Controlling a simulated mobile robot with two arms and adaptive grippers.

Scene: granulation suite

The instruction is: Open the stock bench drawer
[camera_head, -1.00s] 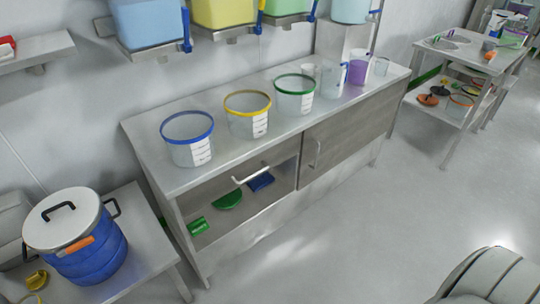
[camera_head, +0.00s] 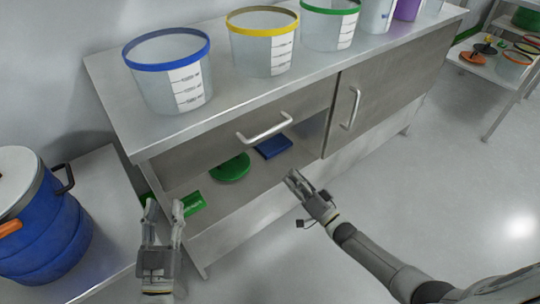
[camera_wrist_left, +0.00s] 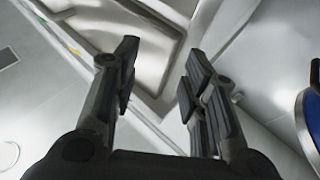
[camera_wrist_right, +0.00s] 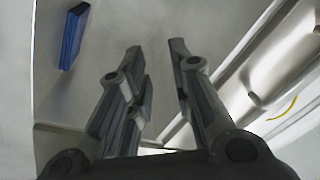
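The stock bench (camera_head: 205,122) has a grey drawer front (camera_head: 210,143) under the left part of its top, with a silver bar handle (camera_head: 265,133). The drawer looks shut. My left gripper (camera_head: 164,207) is open and empty, low at the bench's front left corner, left of the handle and apart from it. Its spread fingers show in the left wrist view (camera_wrist_left: 158,75). My right gripper (camera_head: 296,178) is open and empty in front of the bench, below and slightly right of the handle, not touching it. Its parted fingers show in the right wrist view (camera_wrist_right: 158,58).
Blue (camera_head: 168,85), yellow (camera_head: 264,45) and green-rimmed (camera_head: 330,28) buckets stand on the bench. A cupboard door (camera_head: 385,90) is right of the drawer. The open shelf below holds green (camera_head: 231,167) and blue (camera_head: 273,146) items. A blue drum (camera_head: 45,235) stands left.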

